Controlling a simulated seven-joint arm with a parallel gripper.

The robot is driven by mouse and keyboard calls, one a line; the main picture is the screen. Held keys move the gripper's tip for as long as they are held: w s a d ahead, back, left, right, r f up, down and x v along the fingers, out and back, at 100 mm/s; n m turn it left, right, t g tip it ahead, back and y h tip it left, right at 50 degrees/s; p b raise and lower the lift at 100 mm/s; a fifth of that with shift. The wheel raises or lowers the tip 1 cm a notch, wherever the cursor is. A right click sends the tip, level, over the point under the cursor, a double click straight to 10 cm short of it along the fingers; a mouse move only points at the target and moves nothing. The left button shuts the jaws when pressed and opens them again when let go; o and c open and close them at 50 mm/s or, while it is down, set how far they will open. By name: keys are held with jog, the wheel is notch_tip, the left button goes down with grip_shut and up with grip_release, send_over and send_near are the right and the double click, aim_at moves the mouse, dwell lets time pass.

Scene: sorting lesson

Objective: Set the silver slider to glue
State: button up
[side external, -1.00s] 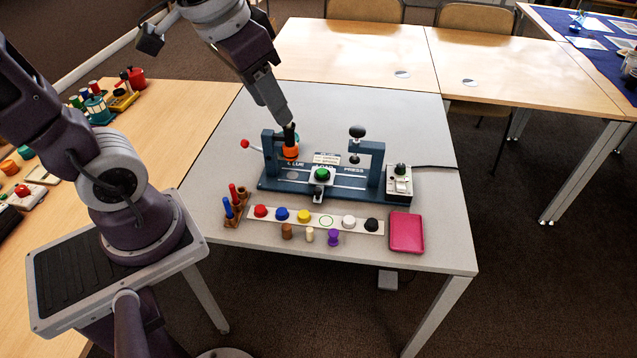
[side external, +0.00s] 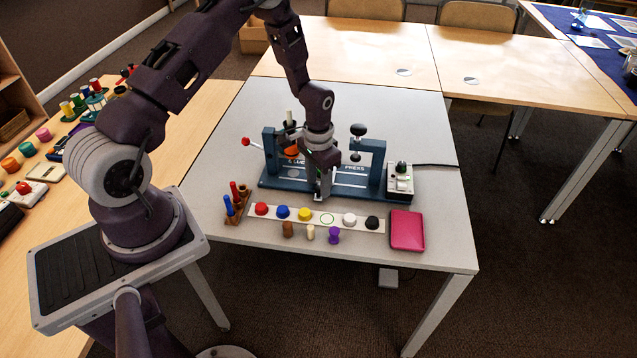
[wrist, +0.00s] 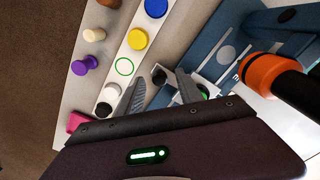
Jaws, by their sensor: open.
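The silver slider sits at the middle of the blue fixture (side external: 268,183), mostly hidden behind my gripper (side external: 321,190) in the side view. In the wrist view, my gripper (wrist: 161,78) is open, with its two fingers apart at the slider's front. Part of the slider's light metal shows there, along with a bit of its green piece (wrist: 203,91), partly covered by a finger. Whether the fingers touch the slider is hard to tell. The GLUE label (side external: 294,161) is left of my gripper, below the orange-collared glue nozzle (side external: 291,151). The PRESS label (side external: 355,169) is to the right.
A strip (side external: 327,219) with coloured pegs lies in front of the fixture, with loose pegs before it. A pink tray (side external: 407,231) is at front right, a switch box (side external: 400,180) right of the fixture. The orange collar (wrist: 268,74) is close beside my gripper.

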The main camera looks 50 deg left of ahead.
jog(key=shift+f, duration=0.35)
grip_shut()
dwell(1.2)
